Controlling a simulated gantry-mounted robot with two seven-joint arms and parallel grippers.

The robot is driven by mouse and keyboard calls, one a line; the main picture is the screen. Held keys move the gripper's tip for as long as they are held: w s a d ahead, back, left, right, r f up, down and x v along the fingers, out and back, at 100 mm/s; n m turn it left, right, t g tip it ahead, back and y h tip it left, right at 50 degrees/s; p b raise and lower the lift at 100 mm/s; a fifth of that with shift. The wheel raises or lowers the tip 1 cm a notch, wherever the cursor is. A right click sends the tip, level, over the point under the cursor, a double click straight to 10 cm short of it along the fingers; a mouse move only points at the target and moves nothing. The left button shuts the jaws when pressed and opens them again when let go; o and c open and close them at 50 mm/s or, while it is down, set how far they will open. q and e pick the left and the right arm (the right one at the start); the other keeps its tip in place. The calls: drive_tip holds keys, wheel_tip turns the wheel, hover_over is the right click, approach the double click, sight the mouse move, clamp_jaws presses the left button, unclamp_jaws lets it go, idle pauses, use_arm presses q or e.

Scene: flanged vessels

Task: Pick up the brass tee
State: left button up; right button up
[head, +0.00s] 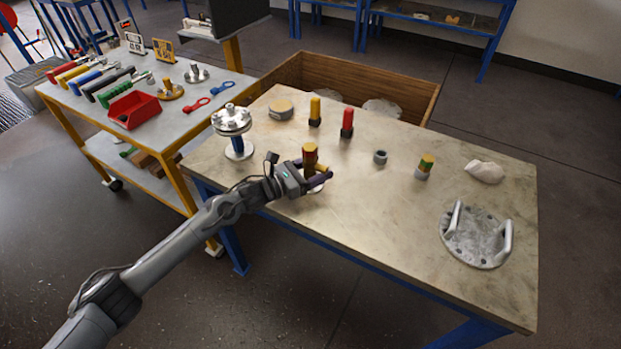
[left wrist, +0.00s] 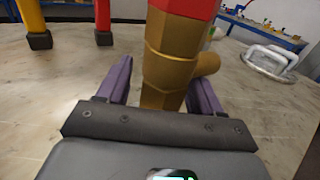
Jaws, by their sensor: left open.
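The brass tee (head: 310,154) stands upright near the front edge of the stone-topped table, left of its middle. Its top end is red, and a short side branch sticks out to the right in the left wrist view, where the brass body (left wrist: 170,70) fills the middle. My left gripper (head: 324,173) is open, with its purple fingers on either side of the tee's lower body. Both fingers (left wrist: 162,78) look apart from the brass, though contact on the right side is hard to tell. The tee's foot is hidden by the gripper. My right gripper is not in view.
A flanged vessel (head: 234,130) stands left of the gripper. Yellow (head: 315,110) and red (head: 347,121) posts stand behind. A grey fitting (head: 380,157), a banded piece (head: 425,166), a white cloth (head: 485,172) and a handled flange plate (head: 476,238) lie right. The table's front middle is clear.

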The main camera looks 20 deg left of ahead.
sight(306, 164)
use_arm(q)
clamp_jaws()
drive_tip(key=shift+r, duration=0.2)
idle(0.3)
drive_tip(key=shift+r, duration=0.1)
drive_tip(key=shift+r+p, duration=0.55)
drive_tip(key=shift+r, duration=0.85)
drive_tip(key=w+d+r+p, duration=0.1)
drive_tip(key=d+r+p, duration=0.1)
drive_tip(key=d+r, duration=0.6)
drive_tip(key=d, duration=0.3)
drive_tip(key=shift+w+d, duration=0.2)
drive_tip(key=shift+d, duration=0.1)
